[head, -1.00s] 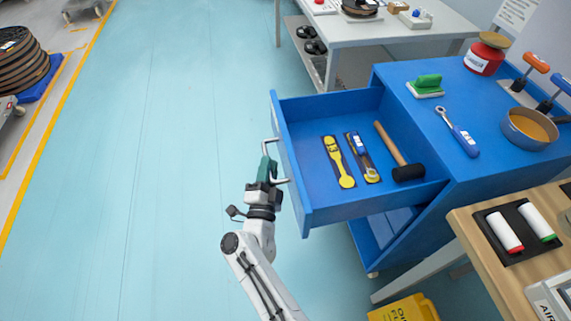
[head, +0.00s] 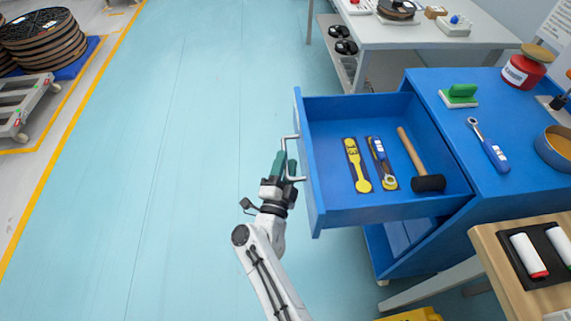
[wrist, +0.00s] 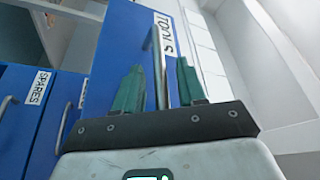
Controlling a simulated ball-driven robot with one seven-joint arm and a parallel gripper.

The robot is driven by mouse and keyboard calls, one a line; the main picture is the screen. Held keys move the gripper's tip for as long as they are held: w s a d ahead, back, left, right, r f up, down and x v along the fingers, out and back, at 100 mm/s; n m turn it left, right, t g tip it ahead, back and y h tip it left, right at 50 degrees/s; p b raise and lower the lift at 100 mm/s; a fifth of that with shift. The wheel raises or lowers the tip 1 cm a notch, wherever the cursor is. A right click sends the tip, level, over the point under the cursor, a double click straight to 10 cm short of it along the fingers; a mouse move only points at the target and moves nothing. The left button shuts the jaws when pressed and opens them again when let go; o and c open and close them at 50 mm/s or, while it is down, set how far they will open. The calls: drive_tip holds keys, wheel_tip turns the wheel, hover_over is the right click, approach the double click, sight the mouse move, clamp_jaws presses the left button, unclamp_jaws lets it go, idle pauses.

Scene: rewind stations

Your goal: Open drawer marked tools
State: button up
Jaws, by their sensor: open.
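The blue drawer (head: 330,208) is pulled far out of the blue cabinet (head: 440,110). Its front carries a TOOLS label (wrist: 165,35) in the wrist view. A metal bar handle (head: 296,179) stands off the drawer front and also shows in the wrist view (wrist: 157,60). My gripper (head: 285,160) is at the handle with its green fingers open. In the wrist view my gripper (wrist: 160,72) has one finger on each side of the bar, with gaps beside it. Inside the drawer lie a yellow tool (head: 356,165), a second yellow-and-blue tool (head: 381,160) and a mallet (head: 428,183).
A SPARES drawer (wrist: 30,115) is beside it in the wrist view. A wooden table (head: 500,255) stands near right, a grey table (head: 430,42) at the back. A yellow object (head: 415,315) is at the bottom edge. The floor (head: 190,150) left of my arm is clear.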

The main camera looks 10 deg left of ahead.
drive_tip(key=p+v, duration=0.1)
drive_tip(key=v, duration=0.9)
drive_tip(key=shift+s, duration=0.4)
drive_tip(key=shift+f, duration=0.15)
